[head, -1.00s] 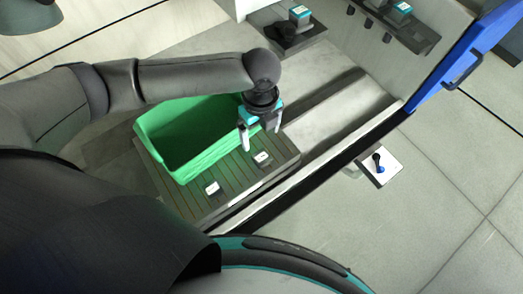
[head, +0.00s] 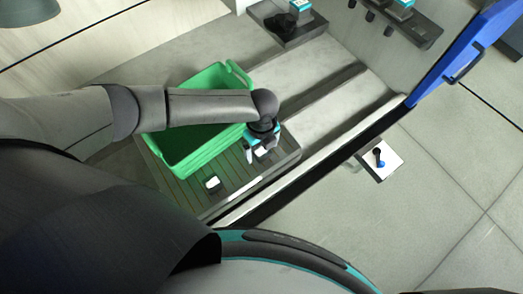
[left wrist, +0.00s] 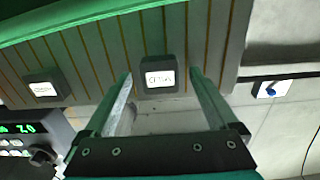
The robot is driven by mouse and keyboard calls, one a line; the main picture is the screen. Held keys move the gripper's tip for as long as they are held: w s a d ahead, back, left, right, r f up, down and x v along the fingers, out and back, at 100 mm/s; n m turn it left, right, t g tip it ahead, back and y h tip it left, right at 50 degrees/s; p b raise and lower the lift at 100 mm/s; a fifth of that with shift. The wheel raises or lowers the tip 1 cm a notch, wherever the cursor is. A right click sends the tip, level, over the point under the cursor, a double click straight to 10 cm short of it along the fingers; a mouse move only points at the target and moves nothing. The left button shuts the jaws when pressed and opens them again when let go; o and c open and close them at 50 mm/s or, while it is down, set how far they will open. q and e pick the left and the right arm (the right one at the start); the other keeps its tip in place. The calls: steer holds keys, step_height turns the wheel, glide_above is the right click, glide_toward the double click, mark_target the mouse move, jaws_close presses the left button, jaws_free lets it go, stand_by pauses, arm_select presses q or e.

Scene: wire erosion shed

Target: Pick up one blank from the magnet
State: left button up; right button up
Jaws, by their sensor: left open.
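The magnet (head: 232,203) is a dark slatted plate; its slats also show in the left wrist view (left wrist: 98,55). Two small dark blanks with white labelled tops sit on it. The nearer blank (head: 213,183) stands by itself; it shows at the left in the left wrist view (left wrist: 43,90). The other blank (left wrist: 160,78) lies between the fingertips of my left gripper (head: 262,150). That gripper is open, one finger on each side of this blank, with a visible gap at each side. Whether the fingertips reach down beside it is unclear. My right gripper is not in view.
A green crate (head: 188,160) stands on the slatted plate beside the blanks, under my left arm. A pale rail (head: 300,165) edges the plate at the right. A blue-framed door (head: 450,65) is at upper right, and a small white plate with a dark knob (head: 392,163) lies beyond the rail.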

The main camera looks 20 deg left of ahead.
arm_select(q)
steer(key=shift+c, duration=0.3)
jaws_close()
stand_by(0.5)
